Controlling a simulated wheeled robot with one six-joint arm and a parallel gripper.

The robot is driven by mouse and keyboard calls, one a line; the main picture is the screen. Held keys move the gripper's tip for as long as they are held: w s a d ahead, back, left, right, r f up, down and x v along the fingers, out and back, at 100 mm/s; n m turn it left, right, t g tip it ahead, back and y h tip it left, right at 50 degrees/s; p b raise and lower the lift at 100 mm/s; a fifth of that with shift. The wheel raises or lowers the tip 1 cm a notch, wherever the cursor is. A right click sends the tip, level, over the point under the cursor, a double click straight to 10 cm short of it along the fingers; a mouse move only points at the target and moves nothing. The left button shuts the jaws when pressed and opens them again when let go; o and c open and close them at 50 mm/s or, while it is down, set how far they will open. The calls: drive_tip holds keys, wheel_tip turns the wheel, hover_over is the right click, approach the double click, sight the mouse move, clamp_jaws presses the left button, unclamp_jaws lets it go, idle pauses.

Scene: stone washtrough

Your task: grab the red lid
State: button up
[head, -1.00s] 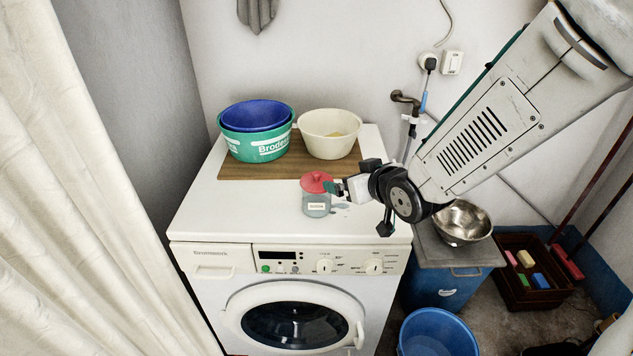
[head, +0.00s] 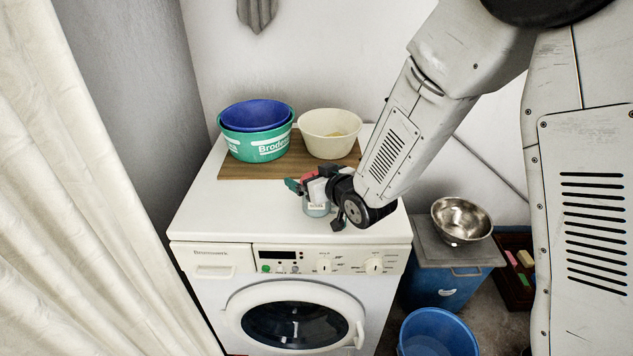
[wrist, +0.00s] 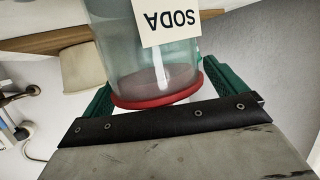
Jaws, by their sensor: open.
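The red lid (wrist: 160,102) sits on a clear jar labelled SODA (wrist: 130,45), which stands on top of the white washing machine. In the wrist view the picture is upside down, with the lid between the two green fingers of my gripper (wrist: 150,98). In the head view my gripper (head: 306,187) is at the jar (head: 316,210) and hides most of the lid. The gripper is open, with its fingers on either side of the lid. I cannot tell whether either finger touches it.
Behind the jar, a green tub (head: 258,148) with a blue basin (head: 256,115) inside and a cream bowl (head: 330,133) stand on a wooden board (head: 240,171). The machine top (head: 225,210) is clear at left. A metal bowl (head: 461,219) stands to the right, lower down.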

drive_tip(key=c, duration=1.1)
drive_tip(key=shift+o, duration=0.2)
drive_tip(key=shift+r, duration=0.2)
